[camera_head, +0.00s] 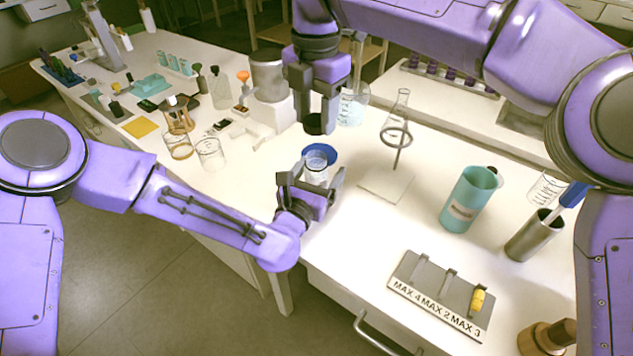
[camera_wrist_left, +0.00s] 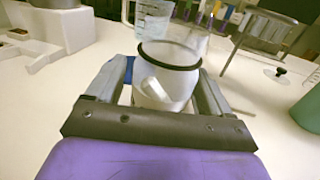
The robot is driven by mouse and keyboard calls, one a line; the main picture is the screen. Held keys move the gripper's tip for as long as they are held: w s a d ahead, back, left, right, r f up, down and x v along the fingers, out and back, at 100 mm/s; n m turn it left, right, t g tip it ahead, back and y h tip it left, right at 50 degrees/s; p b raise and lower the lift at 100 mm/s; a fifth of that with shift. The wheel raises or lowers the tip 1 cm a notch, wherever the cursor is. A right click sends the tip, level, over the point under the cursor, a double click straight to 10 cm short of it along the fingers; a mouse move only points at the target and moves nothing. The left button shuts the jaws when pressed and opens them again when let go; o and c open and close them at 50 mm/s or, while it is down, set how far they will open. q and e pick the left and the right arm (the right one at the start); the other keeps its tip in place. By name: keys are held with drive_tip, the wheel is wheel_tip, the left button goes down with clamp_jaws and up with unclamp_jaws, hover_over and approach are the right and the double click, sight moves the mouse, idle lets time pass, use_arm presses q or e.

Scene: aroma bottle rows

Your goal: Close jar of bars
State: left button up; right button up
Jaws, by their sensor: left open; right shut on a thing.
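A small clear jar (camera_head: 316,168) stands on the white bench. In the left wrist view the jar (camera_wrist_left: 168,92) is upright, has a black rim and shows a pale bar-like piece. My left gripper (camera_head: 310,186) is open, its fingers on either side of the jar; contact cannot be told. My right gripper (camera_head: 318,108) points down above and just behind the jar. It is shut on a dark round lid (camera_head: 316,125), apart from the jar. A blue round thing (camera_head: 330,154) shows behind the jar, partly hidden.
A ring stand (camera_head: 385,186) with a flask and a teal pitcher (camera_head: 468,200) stand to the right. A grey rack (camera_head: 440,294) marked with MAX labels is at front right. Glass beakers (camera_head: 210,152) and a white device (camera_head: 268,108) stand to the left.

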use_arm(q)
drive_tip(key=c, duration=1.5)
use_arm(e)
drive_tip(key=shift+f, duration=2.45)
drive_tip(key=shift+f, duration=0.9)
use_arm(q)
clamp_jaws()
use_arm(e)
drive_tip(key=shift+f, duration=0.55)
